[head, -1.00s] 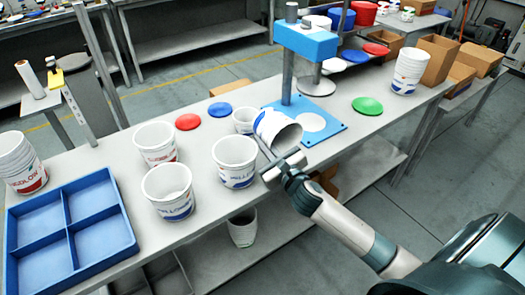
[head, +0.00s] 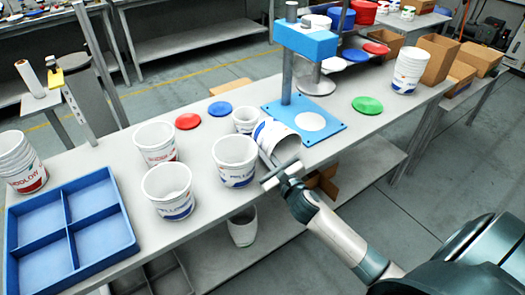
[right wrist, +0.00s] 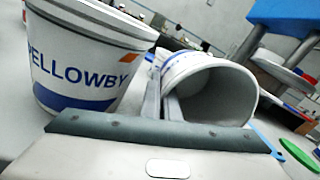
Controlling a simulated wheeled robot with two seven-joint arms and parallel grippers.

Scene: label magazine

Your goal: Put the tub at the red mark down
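A white tub (head: 270,132) with blue print is tilted on its side, its mouth facing the lower right, near the front left corner of the blue press base. My right gripper (head: 280,170) is at its rim. In the right wrist view the narrow-set fingers (right wrist: 164,105) pinch the wall of this tub (right wrist: 215,92). I cannot tell whether its lower side touches the table. A red disc (head: 188,121) lies flat on the table behind the upright tubs; no other clear red mark shows. My left gripper is not in view.
More tubs (head: 168,205) (head: 156,155) (head: 245,127) stand nearby. A blue divided tray (head: 122,232) is at left, the blue press (head: 305,45) behind. A green disc (head: 367,105) lies right.

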